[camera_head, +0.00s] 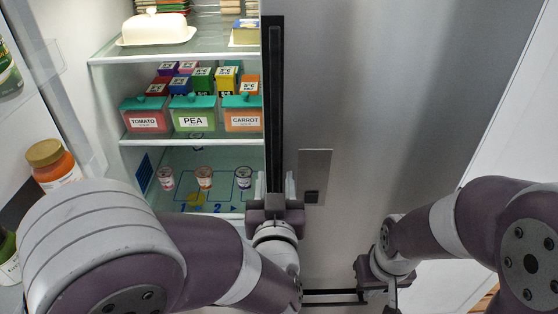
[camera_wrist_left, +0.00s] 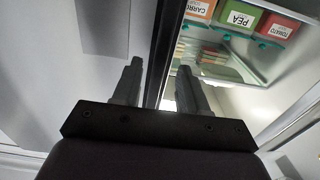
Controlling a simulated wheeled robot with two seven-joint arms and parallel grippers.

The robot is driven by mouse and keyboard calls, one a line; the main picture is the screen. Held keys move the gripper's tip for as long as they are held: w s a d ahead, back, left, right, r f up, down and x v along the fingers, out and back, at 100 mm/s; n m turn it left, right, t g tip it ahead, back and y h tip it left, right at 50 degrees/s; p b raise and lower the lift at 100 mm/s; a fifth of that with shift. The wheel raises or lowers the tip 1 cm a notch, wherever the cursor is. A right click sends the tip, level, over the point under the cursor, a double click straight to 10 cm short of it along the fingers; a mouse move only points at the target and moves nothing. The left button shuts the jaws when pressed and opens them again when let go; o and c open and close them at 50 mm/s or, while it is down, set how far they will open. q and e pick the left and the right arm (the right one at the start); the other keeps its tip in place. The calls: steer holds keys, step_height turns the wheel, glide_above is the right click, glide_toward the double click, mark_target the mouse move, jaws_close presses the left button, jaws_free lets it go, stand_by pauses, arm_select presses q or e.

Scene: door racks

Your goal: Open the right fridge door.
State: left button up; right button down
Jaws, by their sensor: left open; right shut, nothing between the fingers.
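The right fridge door (camera_head: 390,80) is a large grey panel filling the middle and right of the head view. A dark strip (camera_head: 273,100) runs down its left edge, beside the lit interior. I cannot tell for sure whether the door is slightly ajar. My left gripper (camera_head: 275,188) is open, with one finger on each side of this edge. In the left wrist view, the open left gripper (camera_wrist_left: 160,75) also has the dark edge (camera_wrist_left: 161,60) between its fingers; contact is unclear. My right gripper (camera_head: 376,285) is shut and empty, low in front of the door.
The left side of the fridge is open, showing shelves (camera_head: 190,136) with labelled boxes (camera_head: 193,113) and small cups (camera_head: 204,178). A grey plate (camera_head: 315,175) is on the right door's face.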

mark_target(276, 175)
arm_select(q)
steer(key=w, duration=0.3)
steer(key=w+p, duration=0.1)
steer(key=shift+w+d+f, duration=0.15)
steer(key=shift+w+d, duration=0.05)
steer(key=shift+d, duration=0.05)
steer(key=shift+s+a, duration=0.45)
steer(key=shift+s, duration=0.05)
steer(key=shift+w+d, duration=0.2)
steer(key=shift+d, duration=0.05)
jaws_close()
steer(key=shift+s, duration=0.1)
